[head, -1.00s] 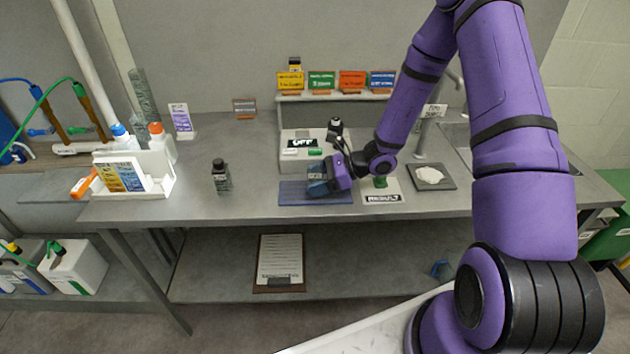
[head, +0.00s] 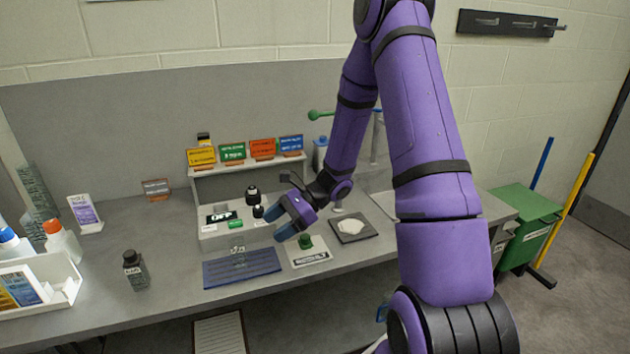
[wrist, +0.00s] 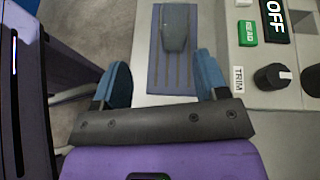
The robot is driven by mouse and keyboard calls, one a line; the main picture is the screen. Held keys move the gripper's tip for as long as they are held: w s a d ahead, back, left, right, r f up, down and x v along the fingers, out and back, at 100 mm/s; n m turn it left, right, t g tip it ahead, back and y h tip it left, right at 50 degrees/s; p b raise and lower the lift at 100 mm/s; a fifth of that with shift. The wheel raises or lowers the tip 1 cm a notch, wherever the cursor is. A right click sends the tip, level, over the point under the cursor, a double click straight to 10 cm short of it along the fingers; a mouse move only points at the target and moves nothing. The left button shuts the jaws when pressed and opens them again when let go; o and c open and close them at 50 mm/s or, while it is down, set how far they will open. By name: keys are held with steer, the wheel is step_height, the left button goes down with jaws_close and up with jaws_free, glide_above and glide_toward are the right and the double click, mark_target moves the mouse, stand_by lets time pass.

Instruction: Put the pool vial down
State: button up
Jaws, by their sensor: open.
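A clear glass vial (head: 239,257), which I take to be the pool vial, stands on the blue ribbed mat (head: 213,281). In the wrist view the vial (wrist: 174,28) is ahead of the fingers, on the mat (wrist: 158,78). My gripper (head: 285,227) is open and empty, with blue fingers, to the right of the vial and apart from it. Both fingers show in the wrist view, with a clear gap between them (wrist: 162,80).
A grey meter (head: 218,216) with an OFF display stands behind the mat. A RESULT card (head: 308,259) with a green object (head: 305,241) lies to the right, beside a dark tray (head: 350,239) of white material. A dark bottle (head: 135,272) stands left. Bare counter separates bottle and mat.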

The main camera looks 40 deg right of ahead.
steer(key=s+a+r+n+g+h, duration=0.1)
steer(key=s+a+r+n+h, duration=0.15)
steer(key=s+r+n, duration=0.5)
steer(key=s+a+r+n+g+h, duration=0.2)
steer(key=s+r+n+h, duration=0.2)
steer(key=r, duration=0.7)
steer(key=s+d+r+n+t+h, duration=0.2)
steer(key=s+r+n+t+h, duration=0.3)
steer(key=s, duration=0.8)
steer(key=shift+s+r+n+h, duration=0.15)
steer(key=shift+r+n+h, duration=0.2)
steer(key=shift+r+n, duration=1.7)
steer(key=shift+r+m, duration=0.5)
steer(key=shift+m, duration=0.1)
